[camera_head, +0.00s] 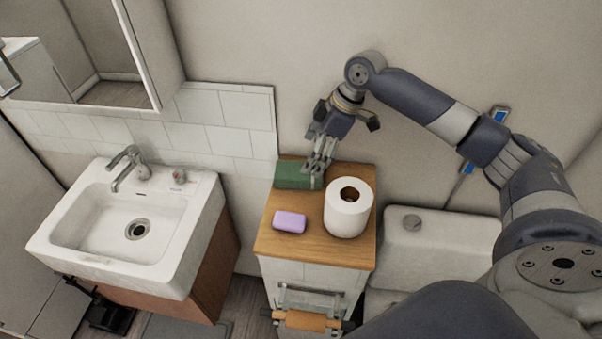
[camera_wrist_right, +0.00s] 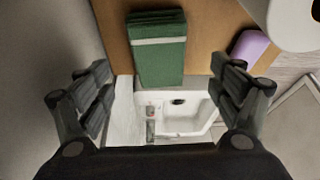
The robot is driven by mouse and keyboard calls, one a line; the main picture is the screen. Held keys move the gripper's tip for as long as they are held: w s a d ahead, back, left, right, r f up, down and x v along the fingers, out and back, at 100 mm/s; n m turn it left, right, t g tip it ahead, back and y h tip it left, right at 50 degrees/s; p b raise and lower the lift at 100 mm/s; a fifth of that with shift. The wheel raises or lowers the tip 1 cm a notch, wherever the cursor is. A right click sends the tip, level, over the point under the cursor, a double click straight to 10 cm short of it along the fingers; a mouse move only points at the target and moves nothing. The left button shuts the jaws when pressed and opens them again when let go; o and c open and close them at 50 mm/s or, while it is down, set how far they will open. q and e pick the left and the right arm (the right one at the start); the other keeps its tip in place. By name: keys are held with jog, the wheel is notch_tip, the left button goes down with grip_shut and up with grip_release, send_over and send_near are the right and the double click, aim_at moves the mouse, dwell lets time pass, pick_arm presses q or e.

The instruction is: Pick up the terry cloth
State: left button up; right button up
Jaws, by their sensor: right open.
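The terry cloth (camera_head: 293,175) is a green folded cloth lying at the back left of the wooden cabinet top. In the right wrist view the green cloth (camera_wrist_right: 158,62) has a pale stripe and lies ahead, between the lines of the two fingers. My right gripper (camera_head: 318,165) is over the cloth's right part in the head view and hides some of it. In the wrist view the right gripper (camera_wrist_right: 162,92) has its fingers wide apart with nothing between them. I cannot tell whether it touches the cloth. My left gripper is not in view.
A purple soap bar (camera_head: 290,222) and a toilet paper roll (camera_head: 349,207) stand on the wooden top (camera_head: 312,252), close to the cloth. The wall is just behind. A white sink (camera_head: 139,229) is to the left and a toilet tank (camera_head: 440,244) to the right.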

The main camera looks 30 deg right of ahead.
aim_at(299, 170)
jog(key=shift+w+a+f, duration=0.2)
jog(key=shift+a+f, duration=0.6)
jog(key=shift+f, duration=0.3)
jog(key=p+x, duration=0.1)
jog(key=x, duration=0.1)
jog(key=p+x, duration=0.1)
jog(key=x, duration=0.1)
jog(key=shift+w+d+f+p, duration=0.1)
jog(key=shift+w+f+p, duration=0.05)
jog(key=shift+w+p, duration=0.25)
jog(key=shift+w+a+f, duration=0.15)
jog(key=shift+a+f, duration=0.05)
jog(key=shift+f, duration=0.2)
jog(key=c, duration=1.1)
